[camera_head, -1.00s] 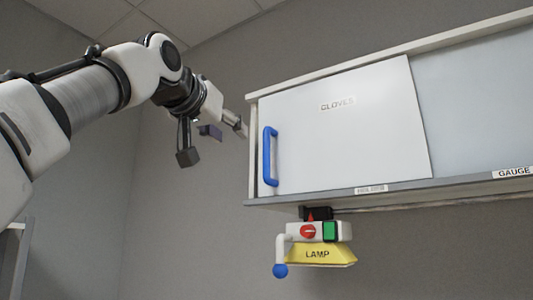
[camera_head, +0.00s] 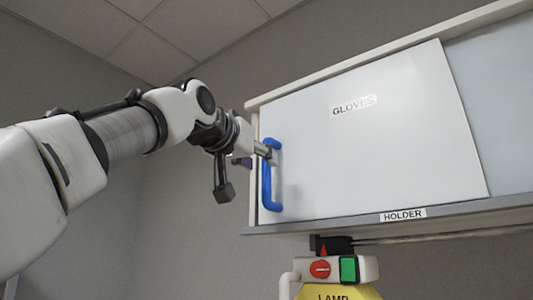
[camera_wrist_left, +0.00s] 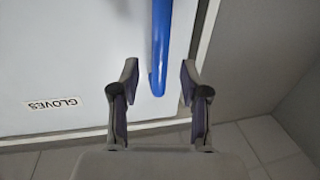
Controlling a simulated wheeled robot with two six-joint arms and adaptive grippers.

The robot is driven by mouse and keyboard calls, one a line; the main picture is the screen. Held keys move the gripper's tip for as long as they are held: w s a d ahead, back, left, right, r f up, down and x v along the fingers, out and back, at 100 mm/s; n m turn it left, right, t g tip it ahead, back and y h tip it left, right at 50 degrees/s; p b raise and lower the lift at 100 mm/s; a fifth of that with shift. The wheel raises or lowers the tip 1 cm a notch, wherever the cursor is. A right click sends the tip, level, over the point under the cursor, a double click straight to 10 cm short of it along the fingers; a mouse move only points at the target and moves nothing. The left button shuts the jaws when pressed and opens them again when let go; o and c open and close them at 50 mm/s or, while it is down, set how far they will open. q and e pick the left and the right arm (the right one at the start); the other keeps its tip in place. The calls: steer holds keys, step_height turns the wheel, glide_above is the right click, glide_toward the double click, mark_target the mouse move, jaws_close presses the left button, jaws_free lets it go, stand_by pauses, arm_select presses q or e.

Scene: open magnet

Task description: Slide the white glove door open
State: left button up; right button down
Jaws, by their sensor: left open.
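The white glove door (camera_head: 375,130), labelled GLOVES, covers the left part of the wall cabinet. Its blue upright handle (camera_head: 268,180) is near the door's left edge. My left gripper (camera_head: 272,155) is at the upper part of the handle, coming in from the left. My right gripper is not in view.
The cabinet's lower rail (camera_head: 350,222) carries a HOLDER label. Below it hangs a lamp unit (camera_head: 330,269) with a red knob, a green button and a yellow shade. A light blue-grey panel (camera_head: 500,110) is right of the door. The wall left of the cabinet is bare.

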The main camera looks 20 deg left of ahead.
mark_target(266, 165)
arm_select(q)
steer(key=w, duration=0.1)
steer(key=w+p, duration=0.1)
steer(key=w, duration=0.1)
steer(key=w+p, duration=0.1)
steer(key=shift+w+d, duration=0.3)
steer(key=shift+d, duration=0.05)
steer(key=shift+w+f, duration=0.2)
steer(key=shift+f, duration=0.05)
steer(key=shift+s, duration=0.35)
steer(key=shift+s+a+r, duration=0.1)
steer(key=shift+s, duration=0.1)
jaws_close()
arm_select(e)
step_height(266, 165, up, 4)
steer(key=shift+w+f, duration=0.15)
